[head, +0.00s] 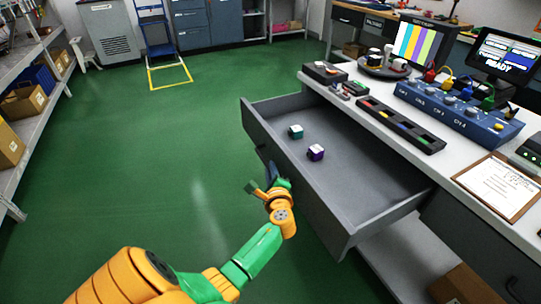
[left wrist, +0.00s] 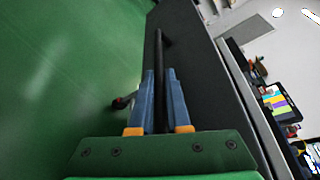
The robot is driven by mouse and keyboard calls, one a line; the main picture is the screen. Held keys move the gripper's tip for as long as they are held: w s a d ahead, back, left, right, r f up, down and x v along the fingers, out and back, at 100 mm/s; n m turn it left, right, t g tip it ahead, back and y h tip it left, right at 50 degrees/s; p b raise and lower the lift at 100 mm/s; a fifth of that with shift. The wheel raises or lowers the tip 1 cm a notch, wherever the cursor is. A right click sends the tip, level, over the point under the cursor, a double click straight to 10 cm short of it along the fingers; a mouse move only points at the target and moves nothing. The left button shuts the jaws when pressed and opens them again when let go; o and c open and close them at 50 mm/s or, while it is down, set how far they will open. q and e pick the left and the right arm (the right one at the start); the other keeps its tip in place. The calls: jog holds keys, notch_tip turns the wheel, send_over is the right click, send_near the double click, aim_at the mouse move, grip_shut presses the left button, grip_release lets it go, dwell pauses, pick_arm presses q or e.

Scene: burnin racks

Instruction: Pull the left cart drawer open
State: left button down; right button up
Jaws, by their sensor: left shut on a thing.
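The left cart drawer (head: 372,192) is dark grey and stands pulled well out from under the white worktop in the head view. A teal cube (head: 296,131) and a purple cube (head: 315,152), both with pale tops, lie inside it. My left gripper (head: 267,172) is at the drawer's front panel, on the floor side. In the left wrist view my left gripper (left wrist: 160,80) has its blue fingers on both sides of the dark bar handle (left wrist: 158,45), shut on it. The handle is mostly hidden in the head view. My right gripper is not in view.
The worktop (head: 450,163) carries a blue test station (head: 455,108), a black slotted tray (head: 400,124) and a clipboard (head: 499,186). Shelves with boxes (head: 25,101) stand at the left. The green floor (head: 130,170) between is clear. A cardboard box (head: 465,286) sits below the worktop.

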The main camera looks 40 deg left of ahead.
pick_arm(q)
jog(key=shift+a, duration=0.1)
jog(key=c, duration=0.9)
grip_release()
jog(key=p+v, duration=0.1)
jog(key=v, duration=0.6)
jog(key=shift+s+f, duration=0.1)
jog(key=shift+s, duration=0.05)
